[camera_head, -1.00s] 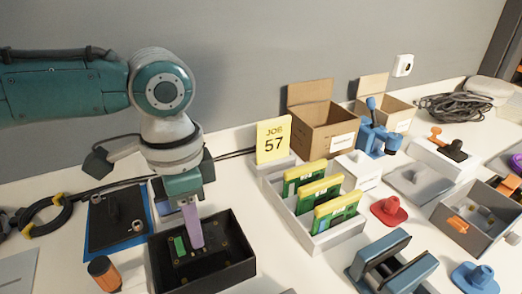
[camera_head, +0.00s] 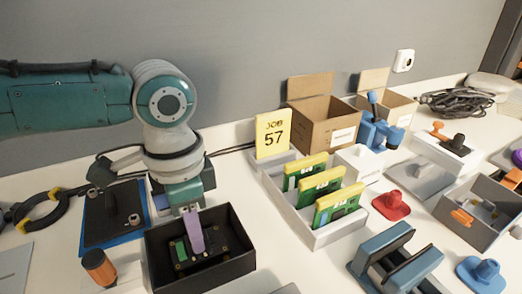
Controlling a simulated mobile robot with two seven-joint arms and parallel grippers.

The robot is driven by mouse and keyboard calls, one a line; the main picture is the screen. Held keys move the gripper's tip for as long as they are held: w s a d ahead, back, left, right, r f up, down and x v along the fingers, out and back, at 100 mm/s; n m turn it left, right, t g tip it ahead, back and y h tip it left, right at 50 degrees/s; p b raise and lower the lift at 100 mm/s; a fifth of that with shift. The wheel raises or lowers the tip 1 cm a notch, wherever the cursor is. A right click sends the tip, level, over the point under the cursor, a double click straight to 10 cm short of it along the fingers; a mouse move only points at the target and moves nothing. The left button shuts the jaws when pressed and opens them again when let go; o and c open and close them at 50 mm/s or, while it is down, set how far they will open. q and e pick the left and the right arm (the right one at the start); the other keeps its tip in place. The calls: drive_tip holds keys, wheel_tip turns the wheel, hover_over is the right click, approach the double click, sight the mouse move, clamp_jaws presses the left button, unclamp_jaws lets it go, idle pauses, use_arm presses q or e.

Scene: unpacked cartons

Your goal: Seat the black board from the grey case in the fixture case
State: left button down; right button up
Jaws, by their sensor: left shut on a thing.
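My left gripper (camera_head: 194,232) comes down from the left arm into a black open-topped case (camera_head: 240,272). Its lilac finger is shut on the black board (camera_head: 230,240), which has a green block and small gold spots. The board is inside the walls of the black case, and its edges show apart from the walls. I cannot tell whether it touches the floor of the case. A grey open case (camera_head: 448,211) at the right holds an orange part and pale pieces. The right gripper is not in view.
A white tray (camera_head: 320,240) with several green boards stands right of the black case, beside a yellow JOB 57 sign (camera_head: 272,134). A blue vise (camera_head: 395,262) stands at front right.

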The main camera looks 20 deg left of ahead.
use_arm(q)
drive_tip(key=shift+f+b, duration=0.55)
drive_tip(key=shift+f, duration=0.4)
drive_tip(key=c, duration=0.7)
unclamp_jaws()
drive_tip(key=shift+o, duration=0.2)
wheel_tip(320, 180, up, 10)
drive_tip(key=p, duration=0.3)
